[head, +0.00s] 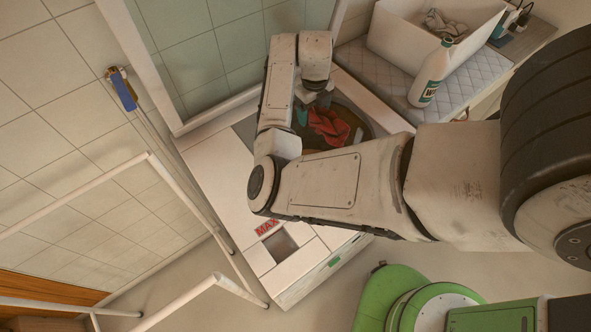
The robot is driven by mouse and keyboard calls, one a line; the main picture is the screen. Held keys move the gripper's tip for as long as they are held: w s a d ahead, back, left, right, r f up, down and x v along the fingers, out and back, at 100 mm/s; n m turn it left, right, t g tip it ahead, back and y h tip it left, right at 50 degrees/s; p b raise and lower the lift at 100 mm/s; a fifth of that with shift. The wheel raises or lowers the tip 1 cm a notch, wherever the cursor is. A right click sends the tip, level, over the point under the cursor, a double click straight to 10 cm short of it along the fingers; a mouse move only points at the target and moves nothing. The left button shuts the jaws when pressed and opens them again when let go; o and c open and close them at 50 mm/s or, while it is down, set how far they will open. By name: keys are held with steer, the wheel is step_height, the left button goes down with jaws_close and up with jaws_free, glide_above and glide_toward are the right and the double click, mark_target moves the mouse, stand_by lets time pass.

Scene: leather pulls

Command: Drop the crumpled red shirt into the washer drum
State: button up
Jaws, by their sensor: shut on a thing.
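The crumpled red shirt (328,126) shows in the head view just below my gripper (322,103), over the round drum opening (365,128) of the white top-loading washer (215,172). My gripper is small and partly hidden by my wrist; it is shut on the shirt's upper part. I cannot tell whether the shirt's lower part touches the laundry in the drum. My forearm covers the near side of the opening.
A teal cloth (302,116) shows at the drum's left side. A white bottle (431,75) and a white bin (430,30) stand on the counter at the right. White rack rails (190,299) are at lower left. A blue-handled item (123,92) is by the tiled wall.

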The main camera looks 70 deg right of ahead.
steer(key=shift+w+f, duration=0.2)
steer(key=shift+f, duration=0.65)
step_height(320, 180, down, 4)
steer(key=b, duration=0.3)
steer(key=shift+f, duration=0.1)
steer(key=o, duration=1.2)
step_height(320, 180, up, 11)
steer(key=shift+a+f+b, duration=0.1)
steer(key=shift+a+b, duration=0.05)
steer(key=shift+b, duration=0.7)
